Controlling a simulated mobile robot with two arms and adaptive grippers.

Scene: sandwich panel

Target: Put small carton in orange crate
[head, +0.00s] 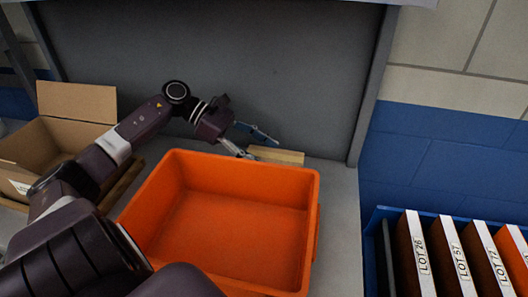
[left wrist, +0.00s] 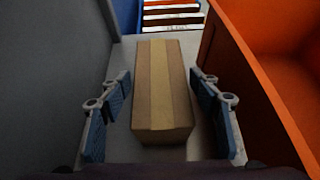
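The small carton (head: 277,155) is a brown box with a lighter tape strip, lying behind the orange crate near the grey back panel. In the left wrist view the carton (left wrist: 163,88) lies lengthwise between the blue-padded fingers of my left gripper (left wrist: 162,120), with a gap on each side. My left gripper (head: 250,143) is open at the carton's near end. The orange crate (head: 314,215) stands in front and looks empty; its wall also shows at the right of the left wrist view (left wrist: 255,75). My right gripper is not in view.
An open cardboard box (head: 75,103) stands at the left on the work surface. A blue bin (head: 372,235) with several labelled lot binders is at the lower right. The grey back panel (head: 230,70) rises close behind the carton, leaving a narrow strip beside the crate.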

